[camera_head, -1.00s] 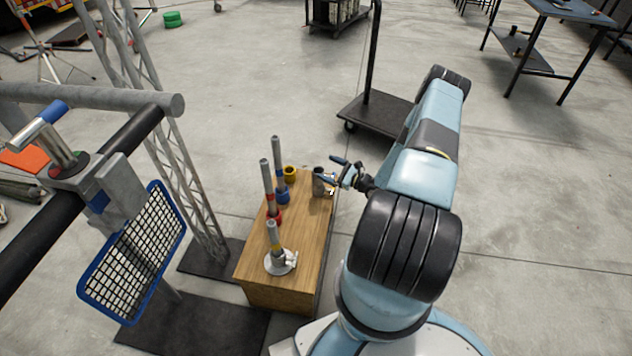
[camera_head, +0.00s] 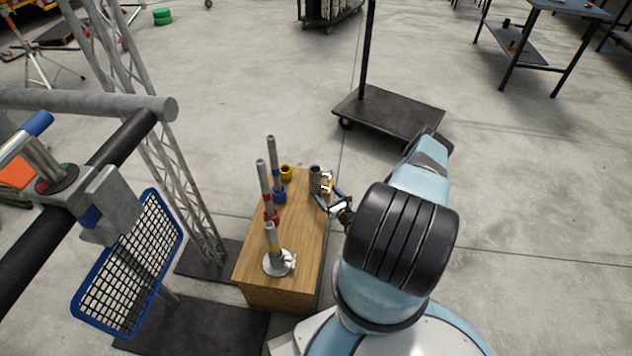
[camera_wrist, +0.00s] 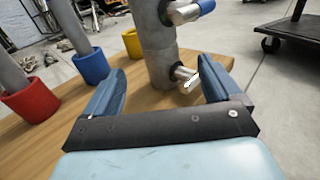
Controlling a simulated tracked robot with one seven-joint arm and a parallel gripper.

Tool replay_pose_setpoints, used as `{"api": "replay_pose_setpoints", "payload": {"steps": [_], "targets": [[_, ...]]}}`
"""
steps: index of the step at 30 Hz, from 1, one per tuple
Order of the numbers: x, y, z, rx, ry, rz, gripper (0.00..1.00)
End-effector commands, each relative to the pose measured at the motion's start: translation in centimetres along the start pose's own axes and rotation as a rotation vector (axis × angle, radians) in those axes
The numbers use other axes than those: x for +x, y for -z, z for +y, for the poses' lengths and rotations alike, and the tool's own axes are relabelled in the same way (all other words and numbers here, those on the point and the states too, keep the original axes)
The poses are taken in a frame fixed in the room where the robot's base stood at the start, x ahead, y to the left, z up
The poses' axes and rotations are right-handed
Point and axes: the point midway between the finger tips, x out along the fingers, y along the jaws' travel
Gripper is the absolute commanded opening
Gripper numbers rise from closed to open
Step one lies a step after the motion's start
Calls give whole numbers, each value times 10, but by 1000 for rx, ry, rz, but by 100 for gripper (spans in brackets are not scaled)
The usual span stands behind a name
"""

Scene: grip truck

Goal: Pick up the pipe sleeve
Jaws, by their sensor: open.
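The pipe sleeve looks to be the grey upright cylinder (camera_head: 315,180) at the far right of the wooden box top. It has two metal side stubs; in the wrist view the grey cylinder (camera_wrist: 155,45) stands just beyond my fingers, a little left of the middle between them. My gripper (camera_head: 332,201) is open and empty at the right edge of the box, on the near side of the cylinder. In the wrist view my gripper (camera_wrist: 160,75) has its two blue fingers spread, with the lower stub (camera_wrist: 185,78) in front of the right finger's inner side.
The wooden box (camera_head: 305,240) also bears upright pipes with a red collar (camera_head: 271,216) and a blue collar (camera_head: 279,195), a yellow ring (camera_head: 286,172) and a short pipe on a round flange (camera_head: 278,262). A truss stands left; a flat cart (camera_head: 390,112) stands behind.

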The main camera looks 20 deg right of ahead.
Motion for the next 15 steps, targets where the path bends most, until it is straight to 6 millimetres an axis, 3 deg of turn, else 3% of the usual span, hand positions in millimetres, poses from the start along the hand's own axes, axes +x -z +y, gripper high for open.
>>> {"api": "replay_pose_setpoints", "payload": {"steps": [6,15], "targets": [[33,0,2,-1,-4,-1,91],[48,-1,3,-1,-6,0,91]]}}
